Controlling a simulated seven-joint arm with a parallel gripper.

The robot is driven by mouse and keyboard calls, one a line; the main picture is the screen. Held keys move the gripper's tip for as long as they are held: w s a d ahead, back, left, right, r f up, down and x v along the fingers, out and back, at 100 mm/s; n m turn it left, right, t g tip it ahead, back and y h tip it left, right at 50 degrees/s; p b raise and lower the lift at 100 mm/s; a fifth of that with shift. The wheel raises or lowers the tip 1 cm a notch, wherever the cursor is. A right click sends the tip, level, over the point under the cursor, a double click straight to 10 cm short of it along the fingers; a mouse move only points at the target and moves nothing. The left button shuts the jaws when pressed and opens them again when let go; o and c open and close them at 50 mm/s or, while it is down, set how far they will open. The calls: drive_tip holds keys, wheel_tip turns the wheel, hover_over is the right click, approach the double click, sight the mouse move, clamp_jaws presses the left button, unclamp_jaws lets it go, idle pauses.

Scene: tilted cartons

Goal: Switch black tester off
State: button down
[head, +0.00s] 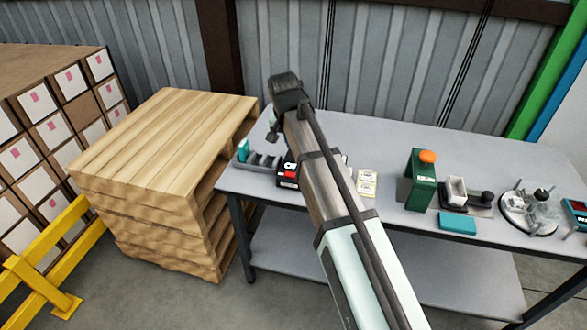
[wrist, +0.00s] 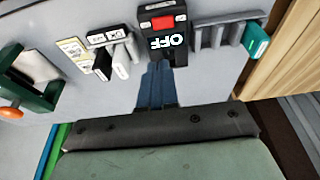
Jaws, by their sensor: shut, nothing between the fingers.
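The black tester (wrist: 143,27) is at the top middle of the wrist view, with a red part (wrist: 163,23) and large white letters "OFF" on its face. In the head view the black tester (head: 287,182) stands on the table at the left, partly hidden by my arm. My gripper (wrist: 160,68) is shut and empty, its blue fingers pointing at the tester's lettered side. The fingertips overlap the tester's edge in the picture; I cannot tell if they touch it. The fingers are not clear in the head view.
A grey slotted rack (head: 262,160) with a teal piece stands beside the tester. Pale labelled cards (head: 367,182) lie on its other side. A green box with an orange knob (head: 421,180) and a teal block (head: 457,222) are farther right. A wooden pallet stack (head: 160,140) stands left of the table.

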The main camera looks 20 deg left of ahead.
drive_tip(key=shift+f, duration=0.1)
idle(0.3)
hover_over(290, 172)
drive_tip(key=s+d, duration=0.1)
drive_tip(key=d, duration=0.1)
drive_tip(key=f, duration=1.1)
drive_tip(key=shift+s+a+f, duration=0.2)
drive_tip(key=shift+f, duration=1)
drive_tip(key=shift+f, duration=0.15)
drive_tip(key=shift+a+r, duration=0.2)
drive_tip(key=shift+a, duration=0.55)
drive_tip(key=shift+d+r, duration=0.1)
drive_tip(key=shift+r, duration=0.4)
drive_tip(key=w+d+v, duration=0.1)
drive_tip(key=d+v, duration=0.1)
drive_tip(key=v, duration=1)
drive_tip(key=shift+r, duration=0.45)
